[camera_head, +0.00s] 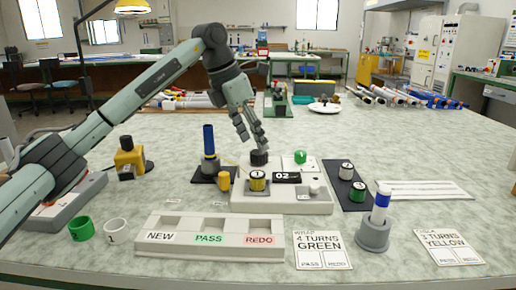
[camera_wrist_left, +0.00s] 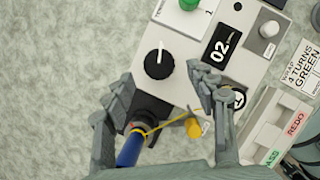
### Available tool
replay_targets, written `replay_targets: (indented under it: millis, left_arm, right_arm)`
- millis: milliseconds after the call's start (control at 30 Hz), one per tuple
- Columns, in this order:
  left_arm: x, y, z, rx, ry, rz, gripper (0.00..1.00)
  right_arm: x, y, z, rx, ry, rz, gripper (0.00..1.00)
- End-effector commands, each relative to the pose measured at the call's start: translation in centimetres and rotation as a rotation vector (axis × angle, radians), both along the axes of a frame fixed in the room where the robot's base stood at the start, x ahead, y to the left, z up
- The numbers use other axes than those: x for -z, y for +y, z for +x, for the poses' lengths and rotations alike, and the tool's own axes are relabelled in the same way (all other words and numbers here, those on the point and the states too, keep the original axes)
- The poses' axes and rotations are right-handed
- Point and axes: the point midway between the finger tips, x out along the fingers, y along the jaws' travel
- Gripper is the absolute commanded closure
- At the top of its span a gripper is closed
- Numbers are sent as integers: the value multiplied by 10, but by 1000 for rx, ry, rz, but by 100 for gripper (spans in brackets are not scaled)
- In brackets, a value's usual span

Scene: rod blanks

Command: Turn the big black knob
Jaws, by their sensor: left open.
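The big black knob (camera_head: 259,157) stands at the back left of the light grey control box (camera_head: 280,204). In the left wrist view the knob (camera_wrist_left: 159,64) is round with a white pointer line on its top. My left gripper (camera_head: 256,141) is open and empty, pointing down close above the knob. In the left wrist view the fingers (camera_wrist_left: 161,88) are spread to either side, with the knob slightly beyond the gap between their tips. I cannot tell whether a finger touches it. My right gripper is in neither view.
A blue rod (camera_head: 208,140) stands upright in a holder left of the box, beneath my gripper in the wrist view (camera_wrist_left: 130,150). A green knob (camera_head: 300,157) and a display reading 02 (camera_head: 287,178) are on the box. A labelled tray (camera_head: 210,252) lies in front.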

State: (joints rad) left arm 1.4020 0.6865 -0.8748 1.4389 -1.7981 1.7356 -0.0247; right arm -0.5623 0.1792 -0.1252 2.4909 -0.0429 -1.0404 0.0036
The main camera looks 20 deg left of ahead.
Motion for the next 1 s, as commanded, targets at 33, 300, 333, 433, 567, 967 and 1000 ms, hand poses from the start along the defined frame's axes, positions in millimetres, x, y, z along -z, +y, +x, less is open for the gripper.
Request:
replay_targets:
  millis: [33, 300, 333, 433, 567, 967, 1000]
  left_arm:
    - [10, -3, 2, 2, 2, -1, 43]
    - [34, -9, 11, 0, 1, -1, 43]
    - [35, -9, 11, 0, 1, -1, 43]
    - [36, -9, 12, 0, 0, 0, 43]
    - [36, -9, 12, 0, 0, 0, 43]
    - [36, -9, 12, 0, -1, -1, 89]
    - [36, -9, 12, 0, -1, -1, 93]
  right_arm:
    - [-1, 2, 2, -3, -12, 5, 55]
    - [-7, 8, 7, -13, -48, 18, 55]
    - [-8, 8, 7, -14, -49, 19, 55]
    - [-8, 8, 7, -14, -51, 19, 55]
    - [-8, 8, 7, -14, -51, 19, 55]
    - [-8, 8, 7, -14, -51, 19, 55]
    - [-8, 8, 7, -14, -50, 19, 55]
